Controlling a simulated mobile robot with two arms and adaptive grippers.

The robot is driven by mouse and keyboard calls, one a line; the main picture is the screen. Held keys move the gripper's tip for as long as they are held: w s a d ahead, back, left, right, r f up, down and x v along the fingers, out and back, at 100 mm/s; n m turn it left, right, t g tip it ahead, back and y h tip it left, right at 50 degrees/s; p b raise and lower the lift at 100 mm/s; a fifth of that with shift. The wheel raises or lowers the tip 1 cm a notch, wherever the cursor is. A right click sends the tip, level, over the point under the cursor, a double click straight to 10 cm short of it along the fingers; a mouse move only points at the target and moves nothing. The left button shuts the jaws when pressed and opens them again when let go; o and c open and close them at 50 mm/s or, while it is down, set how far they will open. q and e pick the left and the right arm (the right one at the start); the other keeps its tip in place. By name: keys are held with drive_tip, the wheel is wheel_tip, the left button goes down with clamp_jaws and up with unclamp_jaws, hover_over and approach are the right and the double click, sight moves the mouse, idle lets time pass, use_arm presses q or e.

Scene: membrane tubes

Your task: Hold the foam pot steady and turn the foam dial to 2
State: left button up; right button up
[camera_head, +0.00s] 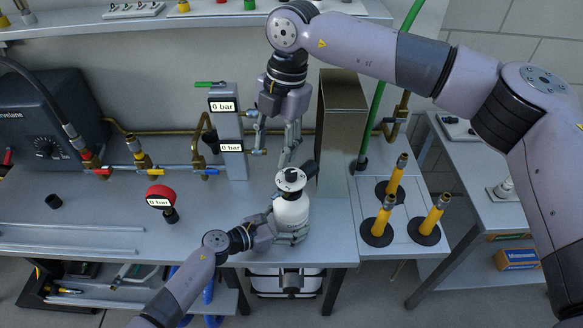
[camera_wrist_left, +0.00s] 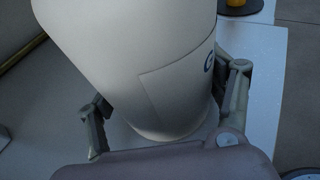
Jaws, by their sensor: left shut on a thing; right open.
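The foam pot (camera_head: 291,212) is a white bottle standing upright near the front edge of the bench, with a dark nozzle. The foam dial (camera_head: 291,179) is the light disc with dark marks on its top; its setting is too small to read. My left gripper (camera_head: 290,236) is shut on the pot's lower body from the left and front. In the left wrist view the white pot body (camera_wrist_left: 150,70) fills the middle, between the fingers of my left gripper (camera_wrist_left: 165,115). My right gripper (camera_head: 291,150) is open and empty, pointing down just above the dial.
A grey pillar with two "0 bar" displays (camera_head: 228,130) stands behind and left of the pot. A tall metal box (camera_head: 342,130) is close behind right. A red gauge (camera_head: 160,197) stands left. Yellow-handled tools (camera_head: 396,180) stand in dark bases at right.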

sight(292, 172)
drive_tip(key=w+d+r+m+t+h, duration=0.1)
drive_tip(key=w+d+r+m+h, duration=0.1)
drive_tip(key=d+m, duration=0.15)
drive_tip(key=shift+n, duration=0.35)
drive_tip(key=f, duration=1.1)
drive_tip(key=shift+w+a+f, duration=0.1)
drive_tip(key=shift+w+f, duration=0.15)
drive_tip(key=shift+c, duration=0.4)
clamp_jaws()
